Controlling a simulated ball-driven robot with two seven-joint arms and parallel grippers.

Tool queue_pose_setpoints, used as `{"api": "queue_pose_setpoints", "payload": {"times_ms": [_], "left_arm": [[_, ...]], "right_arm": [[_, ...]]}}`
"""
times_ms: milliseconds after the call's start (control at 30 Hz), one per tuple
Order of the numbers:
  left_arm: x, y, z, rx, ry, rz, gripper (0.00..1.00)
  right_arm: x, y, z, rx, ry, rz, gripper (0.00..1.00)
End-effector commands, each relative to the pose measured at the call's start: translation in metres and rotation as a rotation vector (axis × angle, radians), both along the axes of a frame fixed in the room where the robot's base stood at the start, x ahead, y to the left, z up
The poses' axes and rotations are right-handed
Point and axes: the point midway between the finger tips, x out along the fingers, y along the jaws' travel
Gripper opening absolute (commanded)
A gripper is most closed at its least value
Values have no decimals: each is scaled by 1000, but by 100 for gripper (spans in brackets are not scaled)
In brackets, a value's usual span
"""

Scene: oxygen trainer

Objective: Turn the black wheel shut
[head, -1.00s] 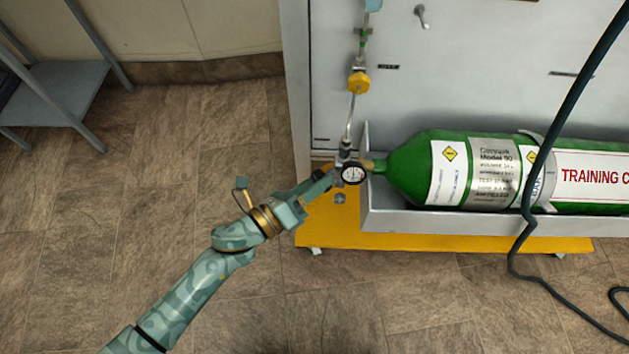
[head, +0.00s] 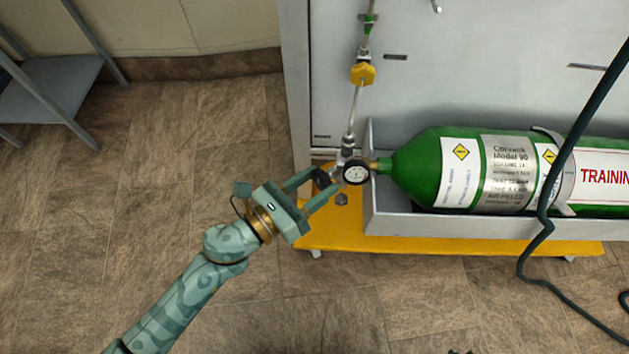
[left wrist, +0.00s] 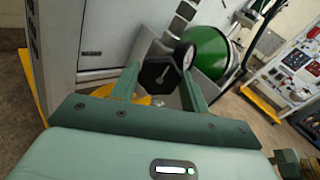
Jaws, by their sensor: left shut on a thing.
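The black wheel (head: 321,178) is at the left end of the valve fitting beside the round gauge (head: 357,172), at the neck of the green cylinder (head: 412,170). My left gripper (head: 322,184) reaches it from the lower left, one finger on each side, shut on the wheel. In the left wrist view the wheel (left wrist: 158,76) sits between the two fingers, its face toward the camera, with the gauge (left wrist: 188,57) just behind it. My fingers hide part of the wheel's edge in the head view. My right gripper is not in view.
A thin pipe rises from the fitting to a yellow knob (head: 362,74) on the grey panel (head: 460,90). The cylinder lies in a grey tray (head: 470,223) on a yellow base (head: 400,240). A dark hose (head: 575,135) hangs at the right.

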Motion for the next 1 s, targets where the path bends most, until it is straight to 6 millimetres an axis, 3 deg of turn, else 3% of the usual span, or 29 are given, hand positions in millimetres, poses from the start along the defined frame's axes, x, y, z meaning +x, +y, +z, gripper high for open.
{"api": "queue_pose_setpoints", "payload": {"times_ms": [467, 500, 567, 1000], "left_arm": [[-2, 1, -4, 18, -6, 0, 23], [-2, 1, -4, 18, -6, 0, 48], [-1, 1, -4, 17, -6, 0, 65], [0, 0, -1, 11, -10, -1, 67]], "right_arm": [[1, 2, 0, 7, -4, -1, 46], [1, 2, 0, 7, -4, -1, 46], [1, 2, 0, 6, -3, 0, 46], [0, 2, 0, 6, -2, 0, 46]]}}
